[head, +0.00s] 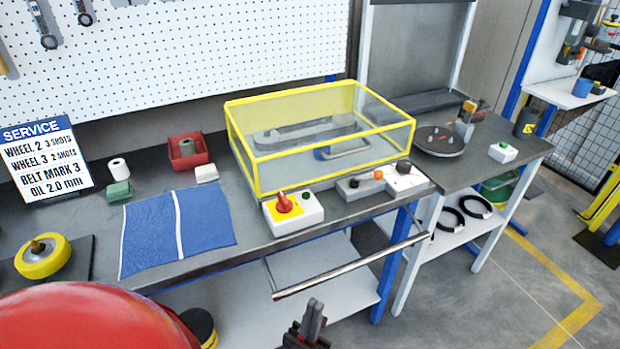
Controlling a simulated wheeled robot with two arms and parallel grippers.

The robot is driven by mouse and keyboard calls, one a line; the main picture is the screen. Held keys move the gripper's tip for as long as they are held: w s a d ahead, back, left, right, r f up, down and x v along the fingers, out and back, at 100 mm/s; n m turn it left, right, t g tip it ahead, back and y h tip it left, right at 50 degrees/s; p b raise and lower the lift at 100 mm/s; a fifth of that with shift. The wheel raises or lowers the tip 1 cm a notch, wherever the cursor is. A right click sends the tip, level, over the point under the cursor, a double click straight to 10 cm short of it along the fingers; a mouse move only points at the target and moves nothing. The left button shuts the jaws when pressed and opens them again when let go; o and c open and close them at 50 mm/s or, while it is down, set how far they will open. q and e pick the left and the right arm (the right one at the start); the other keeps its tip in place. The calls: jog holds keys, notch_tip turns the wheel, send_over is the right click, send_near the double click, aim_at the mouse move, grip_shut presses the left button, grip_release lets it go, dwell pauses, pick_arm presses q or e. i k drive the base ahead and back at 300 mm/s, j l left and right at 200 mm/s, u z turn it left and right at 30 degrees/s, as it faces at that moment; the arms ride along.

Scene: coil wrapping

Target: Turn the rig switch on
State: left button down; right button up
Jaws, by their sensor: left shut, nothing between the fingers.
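A white switch box (307,213) stands at the front edge of the workbench, in front of the yellow-framed clear guard. It carries a red rotary knob (284,203) on a yellow plate, with a small green button (306,195) beside it. The knob looks like the rig switch; its exact setting is too small to tell. My left gripper (312,312) is at the bottom centre, shut and empty, well below and in front of the switch box, apart from it. My right gripper is not in view.
The yellow-framed guard (262,175) is closed. A steel rail (350,266) juts from the bench front between my gripper and the bench. A blue mat (205,222) lies left.

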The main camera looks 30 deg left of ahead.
aim_at(284, 205)
jog(key=u, duration=1)
